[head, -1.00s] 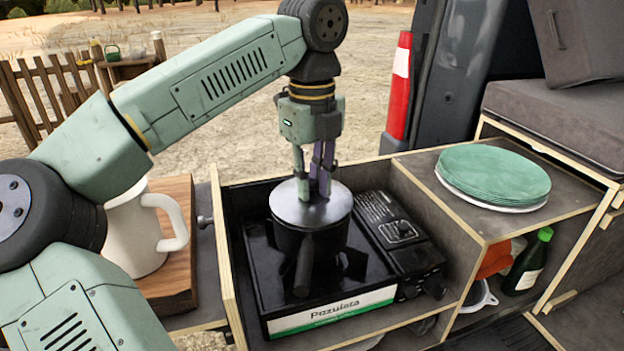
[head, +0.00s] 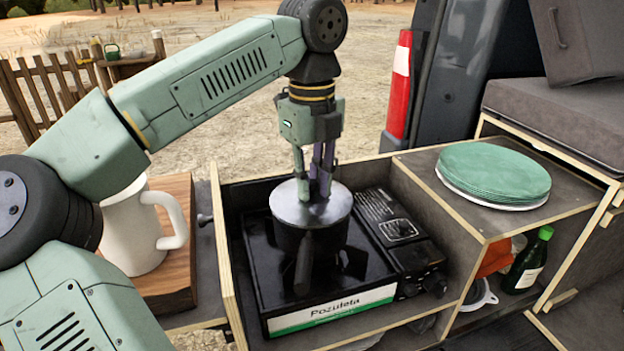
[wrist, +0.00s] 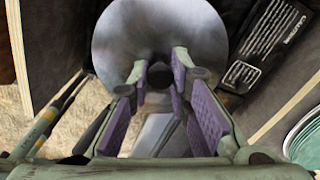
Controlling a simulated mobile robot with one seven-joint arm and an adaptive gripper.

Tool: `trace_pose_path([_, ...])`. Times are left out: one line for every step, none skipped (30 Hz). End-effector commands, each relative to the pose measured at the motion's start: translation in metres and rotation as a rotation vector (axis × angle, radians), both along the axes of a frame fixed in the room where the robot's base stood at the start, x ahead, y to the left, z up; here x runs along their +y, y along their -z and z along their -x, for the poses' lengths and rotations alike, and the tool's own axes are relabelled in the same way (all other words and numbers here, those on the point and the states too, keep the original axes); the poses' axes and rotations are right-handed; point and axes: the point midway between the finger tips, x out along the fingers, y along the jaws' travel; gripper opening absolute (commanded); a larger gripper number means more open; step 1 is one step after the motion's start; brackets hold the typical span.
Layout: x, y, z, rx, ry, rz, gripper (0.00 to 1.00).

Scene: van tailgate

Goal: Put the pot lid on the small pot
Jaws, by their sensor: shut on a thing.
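The pot lid (head: 336,205) is a round grey metal disc with a dark knob. It lies over the top of the small pot (head: 322,247), a black pot with a dark handle pointing toward the front, standing on the camping stove (head: 374,292). The lid looks about level and covers the pot's mouth; I cannot tell whether it is fully seated. My gripper (head: 315,188) points down from above and is shut on the lid's knob. In the wrist view the purple-padded fingers stand on both sides of the dark knob (wrist: 158,76), at the lower part of the lid (wrist: 160,35).
The stove sits in a wooden-edged compartment with a wall (head: 228,262) on its left. A white mug (head: 137,232) stands on a wooden board at left. Green plates (head: 494,172) are stacked on the right shelf. A green bottle (head: 528,262) stands below it.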

Motion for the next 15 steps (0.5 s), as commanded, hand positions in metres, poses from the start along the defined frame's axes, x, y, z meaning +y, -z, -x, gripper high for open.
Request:
trace_pose_path([0.0001,0.0002,0.0001,0.000,0.000,0.000,0.00])
trace_pose_path([0.0001,0.0002,0.0001,0.000,0.000,0.000,0.00])
trace_pose_path([0.0000,0.0001,0.0000,0.000,0.000,0.000,0.00])
trace_pose_path([-0.0001,0.0000,0.0001,0.000,0.000,0.000,0.00])
trace_pose_path([0.0000,0.0000,0.0000,0.000,0.000,0.000,0.00])
trace_pose_path([-0.0001,0.0000,0.0001,0.000,0.000,0.000,0.00])
trace_pose_path([-0.0001,0.0000,0.0001,-0.001,0.000,-0.001,0.00])
trace_pose_path([-0.0001,-0.0001,0.0001,0.000,0.000,0.000,0.00])
trace_pose_path([-0.0001,-0.0001,0.0001,-0.001,0.000,-0.001,0.00])
trace_pose_path([-0.0001,-0.0001,0.0001,-0.001,0.000,-0.001,0.00])
trace_pose_path([0.0000,-0.0001,0.0000,-0.001,0.000,-0.001,0.20])
trace_pose_path([-0.0001,-0.0001,0.0001,-0.001,0.000,-0.001,0.23])
trace_pose_path([-0.0001,-0.0001,0.0001,-0.001,0.001,-0.001,0.25])
trace_pose_path([-0.0001,-0.0001,0.0001,-0.001,0.001,-0.001,0.27])
trace_pose_path([0.0000,-0.0001,0.0000,-0.001,0.001,-0.001,0.29])
